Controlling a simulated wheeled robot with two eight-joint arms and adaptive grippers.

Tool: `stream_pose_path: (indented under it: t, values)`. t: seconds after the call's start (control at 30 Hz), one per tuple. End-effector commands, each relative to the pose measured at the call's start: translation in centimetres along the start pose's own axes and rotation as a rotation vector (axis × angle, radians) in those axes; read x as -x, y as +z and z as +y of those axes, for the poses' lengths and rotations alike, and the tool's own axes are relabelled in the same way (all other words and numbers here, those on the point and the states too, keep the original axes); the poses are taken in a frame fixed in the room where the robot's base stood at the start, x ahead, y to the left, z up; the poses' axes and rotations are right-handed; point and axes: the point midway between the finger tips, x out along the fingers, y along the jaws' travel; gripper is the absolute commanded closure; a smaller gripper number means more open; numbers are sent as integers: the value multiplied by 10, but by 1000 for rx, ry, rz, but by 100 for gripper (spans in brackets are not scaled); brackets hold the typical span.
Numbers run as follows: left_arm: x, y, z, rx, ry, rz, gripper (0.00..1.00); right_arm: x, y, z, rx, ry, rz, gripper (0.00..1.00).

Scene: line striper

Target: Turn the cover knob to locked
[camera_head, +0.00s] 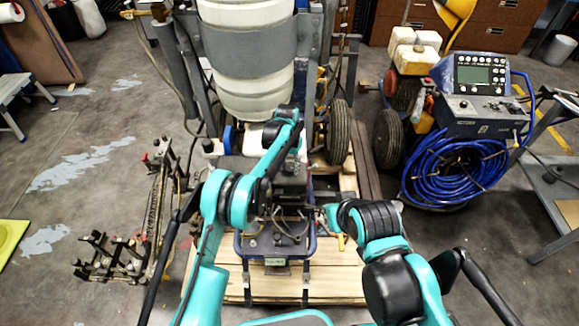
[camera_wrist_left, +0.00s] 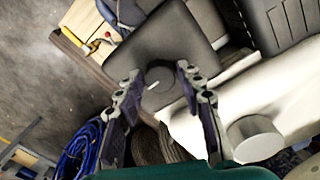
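In the left wrist view a dark, rounded square cover (camera_wrist_left: 188,35) shows with a round dark knob (camera_wrist_left: 158,80) on it. My left gripper (camera_wrist_left: 158,75) is open, with one finger on each side of the knob and a gap visible to both. In the head view my left arm reaches over the engine of the line striper (camera_head: 290,180); the arm hides much of the knob area. My right gripper (camera_head: 328,215) is low beside the engine, too small to tell its state.
A white drum (camera_head: 245,60) stands behind the engine. The striper rests on a wooden pallet (camera_head: 335,280). A control unit with a coiled blue hose (camera_head: 455,165) stands at the right. A metal linkage (camera_head: 115,260) lies at the left; the floor left of it is mostly clear.

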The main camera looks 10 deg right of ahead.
Motion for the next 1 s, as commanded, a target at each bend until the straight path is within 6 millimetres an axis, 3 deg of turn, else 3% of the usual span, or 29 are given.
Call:
stream_pose_path:
  t: [0.03,0.1,0.57,1.0]
  values:
    - [0,0,0,0,0,0,83,0,0,0,0,0,0,100]
    - [0,0,0,0,0,0,99,0,0,0,0,0,0,100]
    - [0,0,0,77,0,3,99,1,-1,0,0,0,0,100]
    - [0,0,1,440,0,14,99,4,-3,0,0,0,0,100]
